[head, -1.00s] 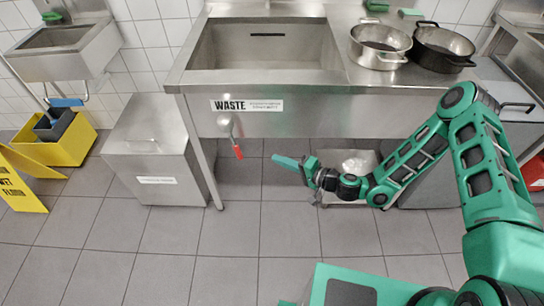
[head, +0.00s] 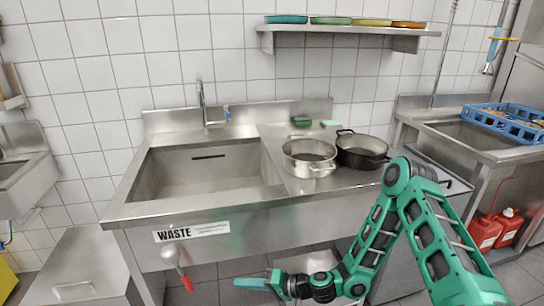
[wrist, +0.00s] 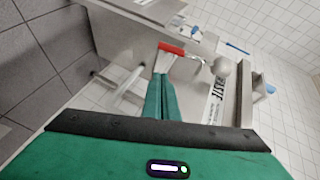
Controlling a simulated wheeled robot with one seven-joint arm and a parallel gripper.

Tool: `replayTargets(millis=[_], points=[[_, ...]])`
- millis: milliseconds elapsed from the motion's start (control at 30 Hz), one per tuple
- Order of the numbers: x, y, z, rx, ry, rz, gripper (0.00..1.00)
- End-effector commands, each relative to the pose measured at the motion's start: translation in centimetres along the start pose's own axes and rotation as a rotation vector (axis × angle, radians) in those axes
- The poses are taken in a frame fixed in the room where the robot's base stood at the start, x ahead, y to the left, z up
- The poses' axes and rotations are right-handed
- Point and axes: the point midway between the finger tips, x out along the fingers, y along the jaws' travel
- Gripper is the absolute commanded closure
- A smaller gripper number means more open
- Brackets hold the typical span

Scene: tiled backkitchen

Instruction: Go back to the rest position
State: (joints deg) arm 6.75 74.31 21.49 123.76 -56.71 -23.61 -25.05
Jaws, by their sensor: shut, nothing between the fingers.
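My gripper (head: 256,284) is at the lower middle of the head view, in front of and below the front edge of the steel sink unit (head: 195,214). Its green fingers are together with nothing between them. In the wrist view my gripper (wrist: 164,76) points toward the red-handled lever (wrist: 172,48) under the sink front. The lever (head: 187,284) also shows in the head view, left of my fingers and apart from them. My green arm is folded at the right.
A silver pot (head: 308,160) and a black pot (head: 362,150) stand on the drainboard. A shelf (head: 345,31) with several coloured plates hangs above. A lidded steel bin (head: 80,270) stands at lower left. At right are a blue crate (head: 505,124) and red canisters (head: 483,233).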

Motion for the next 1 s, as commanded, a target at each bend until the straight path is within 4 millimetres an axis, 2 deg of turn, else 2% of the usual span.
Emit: replayTargets(millis=[267, 467, 767, 1000], points=[[-6.4, -0.4, -1.7, -0.169, -0.164, 0.17, 1.0], [-12.2, -0.2, -3.0, -0.239, -0.256, 0.326, 1.0], [-23.0, -0.8, -5.0, -0.267, -0.334, 0.594, 1.0], [-32.6, -2.6, -5.7, -0.219, -0.341, 0.812, 1.0]])
